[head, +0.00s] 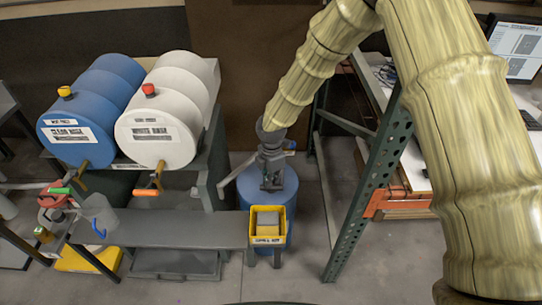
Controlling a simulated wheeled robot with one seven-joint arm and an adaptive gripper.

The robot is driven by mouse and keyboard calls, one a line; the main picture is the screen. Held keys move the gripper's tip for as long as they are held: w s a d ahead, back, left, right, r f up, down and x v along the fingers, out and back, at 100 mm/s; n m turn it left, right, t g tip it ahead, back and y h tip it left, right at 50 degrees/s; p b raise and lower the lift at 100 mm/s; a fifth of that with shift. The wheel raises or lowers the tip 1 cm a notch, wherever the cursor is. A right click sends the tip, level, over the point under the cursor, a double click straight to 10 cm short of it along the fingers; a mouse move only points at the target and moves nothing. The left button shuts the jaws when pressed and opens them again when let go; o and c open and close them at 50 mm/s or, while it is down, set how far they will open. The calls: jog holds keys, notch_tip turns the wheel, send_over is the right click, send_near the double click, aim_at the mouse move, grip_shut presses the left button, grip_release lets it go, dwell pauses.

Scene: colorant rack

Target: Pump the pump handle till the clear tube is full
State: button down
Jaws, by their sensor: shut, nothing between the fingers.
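My gripper (271,182) is dark and small in the head view, shut and empty, pointing down over the blue drum (284,184) at the centre. A grey bar (235,172) slants down to the left beside my gripper; it looks like a pump handle, but I cannot tell whether they touch. A red device (53,197) with a green-tipped lever (60,190) stands at the far left. Next to it is a clear, see-through vessel (103,217) with a blue handle. I cannot make out a separate clear tube or any liquid level.
A blue barrel (80,135) and a white barrel (155,139) lie on a stand at the left. A grey bench (170,231) runs below them. A yellow bin (266,239) stands in front of the drum. A green rack post (367,185) rises at the right.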

jog(key=shift+s+f+b, duration=0.1)
jog(key=shift+f+b, duration=0.75)
jog(key=shift+f, duration=1.1)
dwell(2.6)
notch_tip(320, 180, up, 15)
jog(key=p, duration=0.8)
dwell(0.6)
jog(key=shift+f, duration=0.4)
dwell(1.0)
